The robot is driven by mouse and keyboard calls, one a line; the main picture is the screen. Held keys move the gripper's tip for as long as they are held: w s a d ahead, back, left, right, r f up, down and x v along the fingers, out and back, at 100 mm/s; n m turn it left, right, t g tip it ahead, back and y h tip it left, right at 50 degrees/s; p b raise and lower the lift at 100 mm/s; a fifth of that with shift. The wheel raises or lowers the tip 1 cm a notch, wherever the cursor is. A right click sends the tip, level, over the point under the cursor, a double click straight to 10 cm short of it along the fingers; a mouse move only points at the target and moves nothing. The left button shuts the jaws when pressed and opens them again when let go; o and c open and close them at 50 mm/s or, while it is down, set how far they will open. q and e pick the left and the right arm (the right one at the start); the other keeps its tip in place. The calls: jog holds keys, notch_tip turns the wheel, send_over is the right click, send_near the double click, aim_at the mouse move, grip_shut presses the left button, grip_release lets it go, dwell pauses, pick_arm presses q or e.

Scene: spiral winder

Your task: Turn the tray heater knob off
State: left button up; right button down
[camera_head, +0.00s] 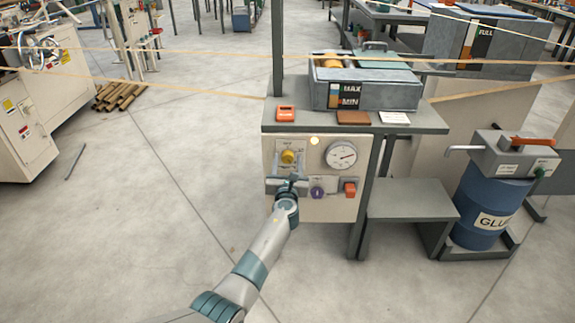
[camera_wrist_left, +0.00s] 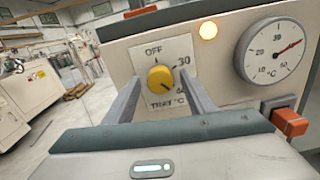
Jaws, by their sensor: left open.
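The tray heater knob (camera_wrist_left: 159,77) is yellow and round on a white plate reading OFF, 30 and TRAY °C. A dark mark on it seems to point down-right, away from OFF at the top. It also shows in the head view (camera_head: 288,156) on the cream control panel (camera_head: 340,208). My left gripper (camera_head: 289,167) is open in front of the plate. In the wrist view its fingers (camera_wrist_left: 161,82) stand left and right of the knob, with gaps visible; contact cannot be told. My right gripper is not in view.
A lit orange lamp (camera_wrist_left: 208,30) and a round gauge (camera_wrist_left: 273,50) with a red needle sit right of the knob. A red-orange switch (camera_head: 350,188) and purple knob (camera_head: 317,193) are lower. A grey tray (camera_head: 375,95) stands above; a blue glue drum (camera_head: 488,205) is right.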

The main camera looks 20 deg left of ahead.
pick_arm(q)
jog(key=shift+w+a, duration=0.1)
jog(key=shift+w, duration=0.1)
jog(key=shift+c, duration=0.5)
jog(key=c, duration=0.9)
jog(key=shift+c, duration=0.2)
